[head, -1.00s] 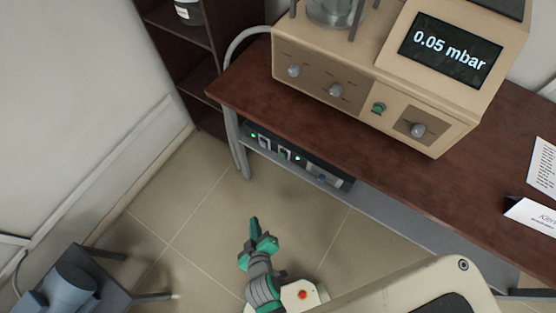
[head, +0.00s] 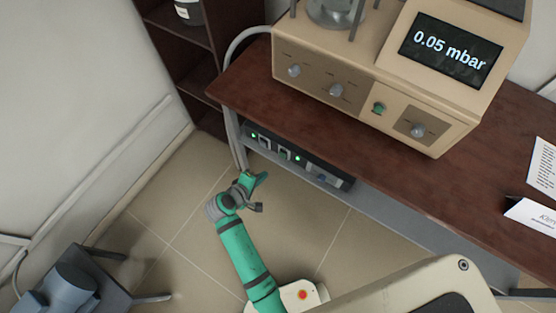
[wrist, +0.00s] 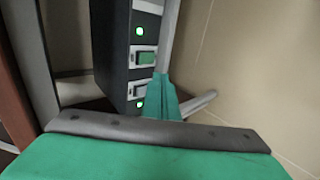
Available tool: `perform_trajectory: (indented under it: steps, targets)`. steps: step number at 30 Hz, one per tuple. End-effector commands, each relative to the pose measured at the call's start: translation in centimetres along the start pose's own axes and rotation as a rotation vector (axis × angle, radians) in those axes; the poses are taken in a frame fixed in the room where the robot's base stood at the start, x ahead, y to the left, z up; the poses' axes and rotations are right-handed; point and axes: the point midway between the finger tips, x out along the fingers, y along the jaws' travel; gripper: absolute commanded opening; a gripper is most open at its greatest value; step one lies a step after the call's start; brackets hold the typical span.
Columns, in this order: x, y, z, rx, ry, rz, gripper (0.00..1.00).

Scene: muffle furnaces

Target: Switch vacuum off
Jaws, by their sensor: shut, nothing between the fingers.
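A black control unit (head: 318,172) sits on the shelf under the table. It has rocker switches and lit green lamps; its labels are too small to read. In the wrist view, the unit (wrist: 117,60) shows an upper switch (wrist: 146,58) with a green face and a lower switch (wrist: 143,90), each with a green lamp beside it. I cannot tell which switch is the vacuum one. My green gripper (head: 254,177) is shut and empty, just in front of the unit's left end. In the wrist view, its fingers (wrist: 163,88) overlap the lower switch's right edge; contact is unclear.
A beige apparatus (head: 375,100) on the brown table (head: 245,90) has knobs, a green button and a display (head: 450,50) reading 0.05 mbar. A grey hose (head: 237,50) and a table leg stand near my gripper. A blue-grey object (head: 70,285) is lower left. Floor tiles between are clear.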

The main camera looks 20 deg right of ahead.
Motion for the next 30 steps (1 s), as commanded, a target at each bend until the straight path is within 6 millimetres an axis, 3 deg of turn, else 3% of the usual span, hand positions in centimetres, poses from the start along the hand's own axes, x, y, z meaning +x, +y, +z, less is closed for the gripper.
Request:
perform_trajectory:
  steps: [10,25,30]
  targets:
    - [1.3,0.0,0.0,0.001,0.001,-0.001,0.00]
    - [10.3,0.0,0.0,0.002,0.000,-0.002,0.00]
    - [11.7,1.9,0.0,0.004,0.001,0.000,0.00]
